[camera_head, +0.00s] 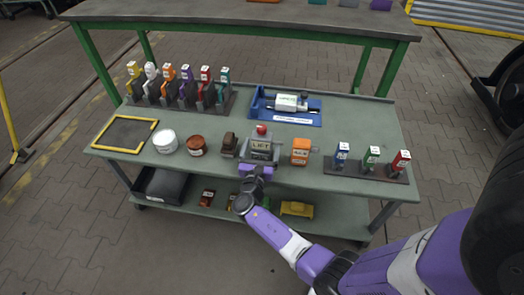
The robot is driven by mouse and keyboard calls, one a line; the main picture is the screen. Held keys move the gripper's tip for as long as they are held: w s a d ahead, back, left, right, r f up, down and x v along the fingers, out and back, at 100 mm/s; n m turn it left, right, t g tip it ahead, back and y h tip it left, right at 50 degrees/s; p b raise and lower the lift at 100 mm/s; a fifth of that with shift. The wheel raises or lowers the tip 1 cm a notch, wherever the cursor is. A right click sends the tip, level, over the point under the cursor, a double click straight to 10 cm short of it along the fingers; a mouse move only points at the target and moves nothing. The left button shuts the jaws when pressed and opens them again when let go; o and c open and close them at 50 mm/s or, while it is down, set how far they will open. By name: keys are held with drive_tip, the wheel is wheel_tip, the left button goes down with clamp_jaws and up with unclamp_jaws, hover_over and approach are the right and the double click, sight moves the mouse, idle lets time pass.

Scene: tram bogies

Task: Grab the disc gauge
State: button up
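I cannot tell for sure which item is the disc gauge, as the labels are too small to read. A grey instrument with a white label (287,102) lies in a blue tray (298,119) at the back middle of the green bench. A rack of several coloured, tagged tools (186,87) stands at the back left. A smaller rack with blue, green and red tagged tools (371,160) stands at the right. My purple gripper (257,170) is at the bench's front edge, just in front of the grey LIFT box (262,149). Its fingertips are not clear.
The lower shelf holds a black bin (172,187). A taller table (240,14) stands behind.

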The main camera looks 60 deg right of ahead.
drive_tip(key=shift+c, duration=0.4)
drive_tip(key=c, duration=1.8)
drive_tip(key=shift+d+r, duration=0.1)
drive_tip(key=shift+r, duration=0.05)
clamp_jaws()
drive_tip(key=shift+r, duration=0.1)
